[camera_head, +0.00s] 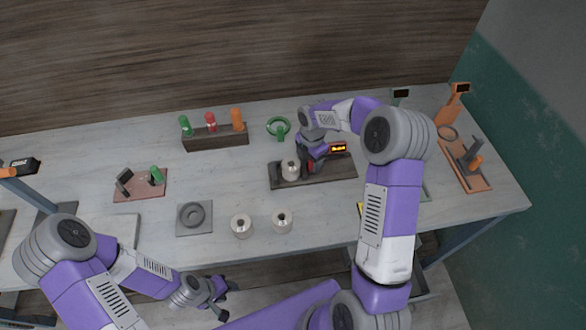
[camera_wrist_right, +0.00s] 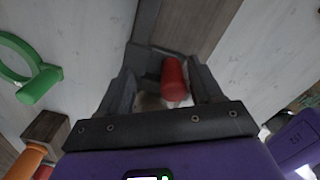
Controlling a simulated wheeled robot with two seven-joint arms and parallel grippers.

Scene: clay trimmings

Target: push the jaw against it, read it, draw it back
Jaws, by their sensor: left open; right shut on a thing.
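A dark base board (camera_head: 343,172) lies in the middle of the table. A pale metal spool-like piece (camera_head: 290,171) stands on its left half. An orange-lit display (camera_head: 338,148) shows just right of my right gripper (camera_head: 309,164); its digits are too small to read. The right gripper is shut on a red handle (camera_wrist_right: 173,78), which shows between its fingers in the right wrist view. The handle is right beside the metal piece; whether a jaw touches the piece is hidden. My left gripper (camera_head: 218,295) is open and empty, low in front of the table's front edge.
Two more spools (camera_head: 241,225) (camera_head: 282,220) stand near the front edge. A grey plate (camera_head: 182,230) with a ring, a pink board (camera_head: 129,192), a block with coloured plugs (camera_head: 202,143), a green ring (camera_wrist_right: 50,74) and an orange stand (camera_head: 480,182) surround the area.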

